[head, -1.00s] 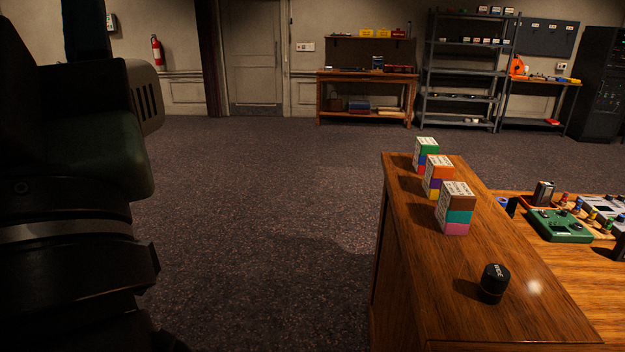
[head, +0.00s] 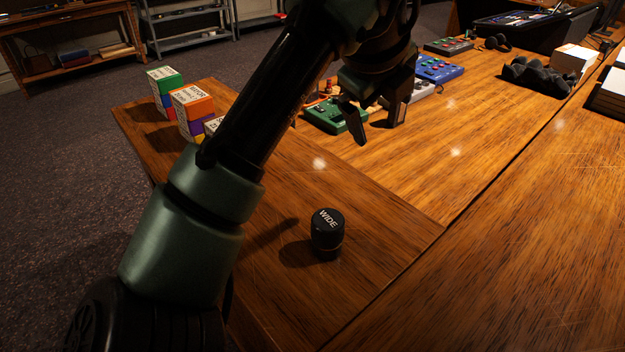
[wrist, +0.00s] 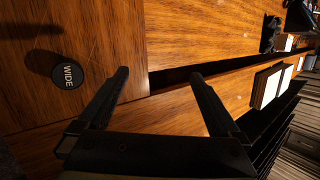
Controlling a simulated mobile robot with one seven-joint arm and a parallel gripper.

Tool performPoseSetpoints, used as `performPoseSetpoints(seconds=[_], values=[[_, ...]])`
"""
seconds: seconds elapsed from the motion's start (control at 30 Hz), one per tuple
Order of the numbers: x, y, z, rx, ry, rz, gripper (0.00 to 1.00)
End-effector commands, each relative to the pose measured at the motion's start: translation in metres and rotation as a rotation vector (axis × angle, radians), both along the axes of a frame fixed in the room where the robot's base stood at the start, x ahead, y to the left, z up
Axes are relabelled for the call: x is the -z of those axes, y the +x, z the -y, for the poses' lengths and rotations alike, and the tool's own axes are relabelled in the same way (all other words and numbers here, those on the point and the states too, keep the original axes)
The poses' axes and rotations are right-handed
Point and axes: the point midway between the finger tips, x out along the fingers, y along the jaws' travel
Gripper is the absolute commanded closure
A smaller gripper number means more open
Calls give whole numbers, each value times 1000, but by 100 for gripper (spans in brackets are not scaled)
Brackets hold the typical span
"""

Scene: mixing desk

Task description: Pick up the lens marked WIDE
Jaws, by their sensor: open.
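The lens marked WIDE (head: 327,232) is a short black cylinder standing upright on the wooden desk's end section (head: 370,240), its white lettering on top. In the wrist view the lens (wrist: 68,72) is at the left, outside the space between the fingers. My gripper (head: 375,132) is in the upper middle of the head view, above the desk and beyond the lens. In the wrist view my gripper (wrist: 160,76) is open and nothing is between its fingers. My arm crosses the head view left of the lens without hiding it.
Stacked coloured boxes (head: 190,108) stand at the desk's left end, one partly hidden by my arm. A green pedal box (head: 335,116) and a blue one (head: 438,68) lie behind my gripper. Black foam (head: 535,76) lies far right. The desk around the lens is clear.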

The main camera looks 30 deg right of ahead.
Motion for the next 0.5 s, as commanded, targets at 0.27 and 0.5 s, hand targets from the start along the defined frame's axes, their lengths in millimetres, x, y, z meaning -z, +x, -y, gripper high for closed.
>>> performPoseSetpoints(seconds=[0.27, 0.5], values=[[58, -7, -81, 395, 531, -119, 1], [72, -11, -103, 496, 616, -175, 1]])
